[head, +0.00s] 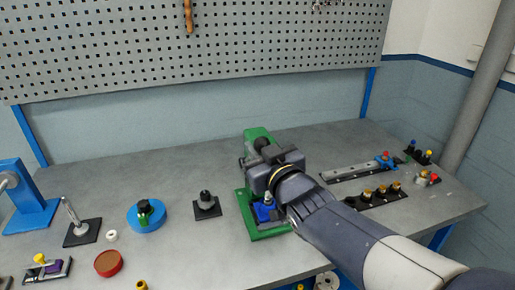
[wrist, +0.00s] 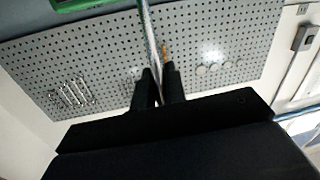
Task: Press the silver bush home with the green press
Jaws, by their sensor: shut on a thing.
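The green press (head: 247,212) stands on the bench at the middle, and its green frame shows at the top edge of the wrist view (wrist: 72,4). My gripper (wrist: 158,74) is shut on a silver rod (wrist: 149,35), which looks like the press lever and runs up toward the green frame. In the head view my gripper and wrist cover much of the press. A blue part (head: 264,211) sits on the press base, below my gripper. I cannot make out the silver bush; it is hidden or too small to tell.
Left of the press are a black stand (head: 207,206), a blue disc (head: 147,217) and a red-brown disc (head: 109,263). At right are a grey rail (head: 350,171) and a black strip with several brass parts (head: 375,196). A perforated board (head: 220,50) hangs behind the bench.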

